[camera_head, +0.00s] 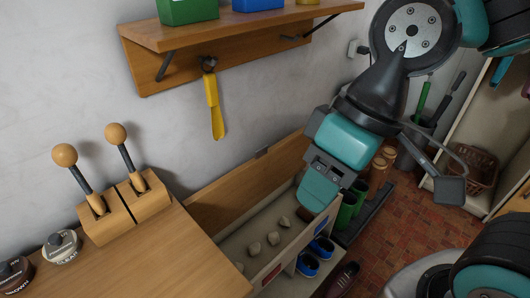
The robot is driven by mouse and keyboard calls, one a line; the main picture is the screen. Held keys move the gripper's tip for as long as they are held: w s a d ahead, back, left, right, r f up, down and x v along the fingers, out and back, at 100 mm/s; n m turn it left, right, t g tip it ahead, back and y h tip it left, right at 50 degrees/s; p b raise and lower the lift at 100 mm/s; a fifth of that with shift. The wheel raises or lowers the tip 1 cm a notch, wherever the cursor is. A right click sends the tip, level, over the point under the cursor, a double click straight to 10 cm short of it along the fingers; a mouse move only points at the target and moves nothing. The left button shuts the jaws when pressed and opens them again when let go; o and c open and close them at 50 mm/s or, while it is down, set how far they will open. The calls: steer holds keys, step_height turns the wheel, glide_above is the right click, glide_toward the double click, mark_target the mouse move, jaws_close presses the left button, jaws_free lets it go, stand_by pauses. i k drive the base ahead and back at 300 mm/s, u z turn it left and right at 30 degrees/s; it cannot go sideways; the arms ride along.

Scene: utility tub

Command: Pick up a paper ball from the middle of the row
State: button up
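Several small pale paper balls lie in a slanting row in an open wooden tub. The middle paper ball (273,238) lies between a nearer one (255,247) and a farther one (285,221). The tub (228,192) has a raised wooden lid or back board against the wall. My gripper (314,197), teal and dark grey, points down over the far right end of the tub, right of the middle ball and apart from it. Its fingertips overlap in this view, so its opening is unclear. It hides part of the tub's far end.
A wooden worktop (165,260) with two ball-topped levers (125,205) stands at the left. A wall shelf (220,45) hangs above, with a yellow strap (214,108) below it. Blue shoes (308,264) and green boots (347,213) stand right of the tub.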

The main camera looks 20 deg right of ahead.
mark_target(254, 248)
steer(key=k, duration=1)
steer(key=z, duration=1.5)
steer(key=i, duration=0.95)
steer(key=u, duration=2.35)
steer(key=i, duration=0.5)
steer(key=u, duration=0.05)
